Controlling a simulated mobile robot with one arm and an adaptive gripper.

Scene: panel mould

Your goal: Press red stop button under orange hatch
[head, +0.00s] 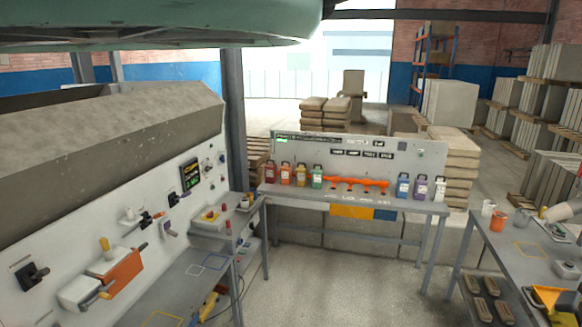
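An orange hatch (124,270) is on the white control panel at the lower left, beside a pale box (80,291). It appears closed, and no red stop button shows beneath it from here. My gripper is not in view.
A grey bench (185,285) runs below the panel. A back table (340,205) carries several coloured bottles. A right table (520,248) holds cups and tools. The concrete floor (345,290) between them is clear. A large teal shape (160,25) overhangs the top left.

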